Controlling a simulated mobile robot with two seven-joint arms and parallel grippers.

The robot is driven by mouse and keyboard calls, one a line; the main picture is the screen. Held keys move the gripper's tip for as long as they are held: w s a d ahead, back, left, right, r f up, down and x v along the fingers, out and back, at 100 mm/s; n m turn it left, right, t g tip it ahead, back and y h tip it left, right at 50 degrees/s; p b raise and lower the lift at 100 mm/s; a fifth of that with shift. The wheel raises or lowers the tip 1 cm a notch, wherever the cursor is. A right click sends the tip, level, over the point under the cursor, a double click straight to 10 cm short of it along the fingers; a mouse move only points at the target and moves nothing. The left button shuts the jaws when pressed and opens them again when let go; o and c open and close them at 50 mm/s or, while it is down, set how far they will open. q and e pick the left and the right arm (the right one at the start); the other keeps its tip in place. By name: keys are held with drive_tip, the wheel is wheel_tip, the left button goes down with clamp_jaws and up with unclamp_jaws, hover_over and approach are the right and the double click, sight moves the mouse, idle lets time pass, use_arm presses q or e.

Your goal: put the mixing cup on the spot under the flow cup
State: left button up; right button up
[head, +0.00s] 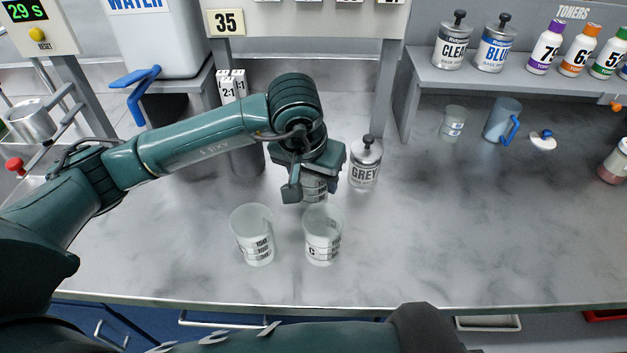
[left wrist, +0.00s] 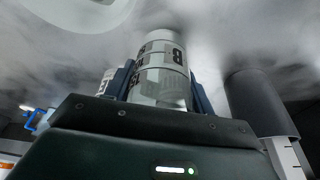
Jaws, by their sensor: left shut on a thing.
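My left gripper (head: 308,190) is shut on a clear graduated mixing cup (head: 316,187) near the middle of the counter. The fingers hide part of the cup. In the left wrist view this cup (left wrist: 162,70) sits between the blue fingers and bears the letter B. I cannot tell whether it touches the counter. Two similar cups stand upright in front of it: one on the left (head: 254,237) and one marked C (head: 322,237). The metal flow cup (head: 31,122) is at the far left. The spot under it is hidden behind my arm. My right gripper is not in view.
A GREY can (head: 364,166) stands close to the right of my left gripper. A water tank (head: 160,40) with a blue tap is at the back left. A clear cup (head: 452,122) and blue jug (head: 502,118) stand under the toner shelf. The right counter is largely clear.

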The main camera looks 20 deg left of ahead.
use_arm(q)
drive_tip(key=shift+f, duration=0.8)
drive_tip(key=shift+f, duration=0.1)
drive_tip(key=shift+f+b, duration=0.15)
drive_tip(key=shift+b, duration=0.15)
drive_tip(key=o, duration=0.9)
drive_tip(key=shift+o, duration=0.2)
